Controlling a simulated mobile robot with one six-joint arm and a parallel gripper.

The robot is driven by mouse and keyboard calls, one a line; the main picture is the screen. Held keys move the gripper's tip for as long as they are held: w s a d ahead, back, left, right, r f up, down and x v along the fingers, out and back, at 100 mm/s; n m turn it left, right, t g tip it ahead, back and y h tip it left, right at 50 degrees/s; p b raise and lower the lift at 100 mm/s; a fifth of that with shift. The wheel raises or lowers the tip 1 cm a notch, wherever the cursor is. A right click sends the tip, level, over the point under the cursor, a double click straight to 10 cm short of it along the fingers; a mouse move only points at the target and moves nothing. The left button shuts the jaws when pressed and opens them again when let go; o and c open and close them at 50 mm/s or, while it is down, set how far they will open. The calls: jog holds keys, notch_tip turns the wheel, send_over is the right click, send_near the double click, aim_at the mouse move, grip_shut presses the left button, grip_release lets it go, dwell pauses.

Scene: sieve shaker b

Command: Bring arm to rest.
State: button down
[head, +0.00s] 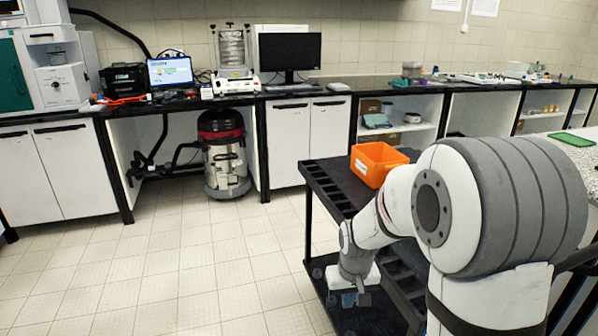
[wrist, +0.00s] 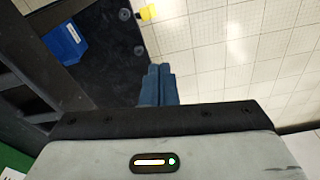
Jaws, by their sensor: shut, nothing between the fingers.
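My arm reaches from the lower right of the head view over the black cart (head: 331,193). My gripper (head: 350,299) hangs low at the cart's near left side and points down. In the wrist view the blue fingers of my gripper (wrist: 158,72) are pressed together with nothing between them. The head view shows the fingers small and partly unclear.
An orange bin (head: 377,163) stands on the cart's top. A blue item (wrist: 66,42) lies on a dark surface in the wrist view. A vacuum (head: 224,155) stands under the back bench. The tiled floor (head: 190,262) left of the cart is clear.

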jog(key=s+d+r+p, duration=0.1)
jog(key=s+r+p, duration=0.4)
jog(key=s+r, duration=0.4)
jog(key=s+d+r+m+t+p, duration=0.1)
jog(key=s+r+p, duration=0.5)
jog(key=r, duration=0.9)
jog(key=s+d, duration=0.1)
jog(key=s, duration=0.2)
jog(key=shift+s+d+r+m, duration=0.25)
jog(key=shift+s+r+m, duration=0.05)
jog(key=shift+s+r, duration=0.05)
